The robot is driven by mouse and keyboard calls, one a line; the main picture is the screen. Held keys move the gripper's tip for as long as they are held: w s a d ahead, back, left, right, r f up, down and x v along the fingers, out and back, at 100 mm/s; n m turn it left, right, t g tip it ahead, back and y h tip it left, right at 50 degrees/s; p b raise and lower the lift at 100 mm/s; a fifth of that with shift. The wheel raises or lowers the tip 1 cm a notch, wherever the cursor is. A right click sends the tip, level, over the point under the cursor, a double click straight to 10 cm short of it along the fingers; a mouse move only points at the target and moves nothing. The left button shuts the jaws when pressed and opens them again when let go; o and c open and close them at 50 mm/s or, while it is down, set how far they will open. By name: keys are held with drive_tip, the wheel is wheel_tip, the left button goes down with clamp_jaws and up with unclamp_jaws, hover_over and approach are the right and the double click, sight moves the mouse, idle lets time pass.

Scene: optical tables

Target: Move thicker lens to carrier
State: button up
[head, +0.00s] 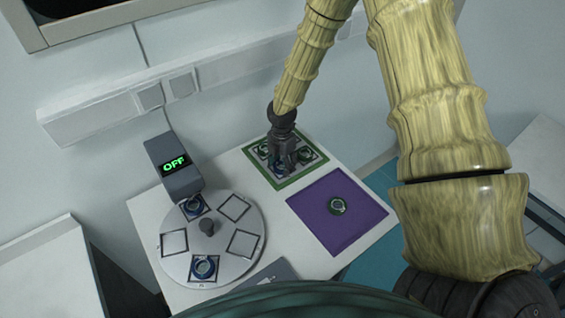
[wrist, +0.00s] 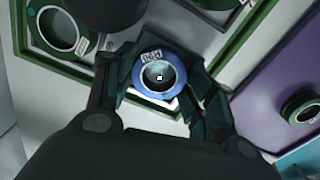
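My gripper (head: 284,160) points down over the green-bordered tray (head: 294,181) at the back of the table. In the wrist view its two fingers (wrist: 160,85) are spread on either side of a blue-rimmed lens (wrist: 140,82) with a small white label. The lens appears to sit in a tray square, with narrow gaps beside the fingers. The round carrier disc (head: 225,262) stands front left, with framed squares. Lens thickness cannot be judged here.
A green-rimmed lens (head: 337,206) lies on the purple mat (head: 320,233), right of the tray. Another green-rimmed lens (wrist: 59,30) sits in the tray. A grey box reading OFF (head: 173,168) stands behind the disc. The disc has a dark central knob (head: 207,226).

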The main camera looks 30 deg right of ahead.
sight(282, 165)
drive_tip(key=o, duration=0.3)
drive_tip(key=shift+s+f, duration=0.35)
drive_tip(key=shift+f, duration=0.2)
drive_tip(key=shift+o, duration=0.5)
drive_tip(key=shift+w+f, duration=0.15)
drive_tip(key=shift+w, duration=0.1)
drive_tip(key=shift+w+r, duration=0.1)
drive_tip(key=shift+r, duration=0.15)
drive_tip(key=shift+w+r, duration=0.1)
drive_tip(key=shift+r, duration=0.65)
wheel_tip(282, 165, up, 12)
drive_tip(key=b, duration=0.3)
drive_tip(key=shift+b, duration=0.3)
drive_tip(key=shift+f, duration=0.1)
